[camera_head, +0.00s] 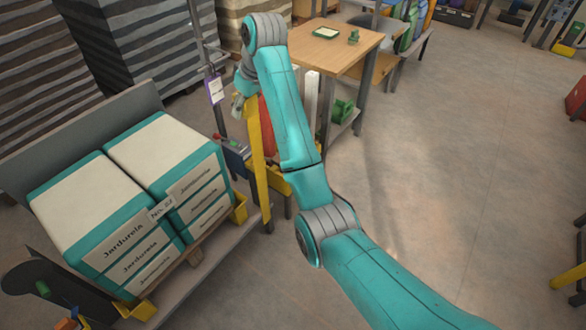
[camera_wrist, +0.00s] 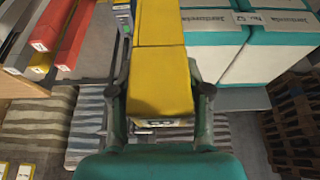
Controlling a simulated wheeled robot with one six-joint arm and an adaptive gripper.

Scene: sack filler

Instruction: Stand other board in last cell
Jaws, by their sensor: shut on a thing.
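My gripper (camera_wrist: 159,92) is shut on a yellow board (camera_wrist: 163,75), with one finger on each side. The board fills the middle of the wrist view and has a label at its near end. In the head view a long yellow board (camera_head: 257,140) stands nearly upright beside my arm, and the gripper is at its upper end, partly hidden by the arm. Red and yellow long pieces with small labels (camera_wrist: 75,35) lie side by side at the upper left of the wrist view. I cannot make out the last cell.
Stacked white and teal sacks (camera_head: 130,190) stand on a pallet at left. A wooden table (camera_head: 340,50) stands behind the arm with a green tray (camera_head: 326,33). A post with a tag (camera_head: 215,90) is close to the gripper.

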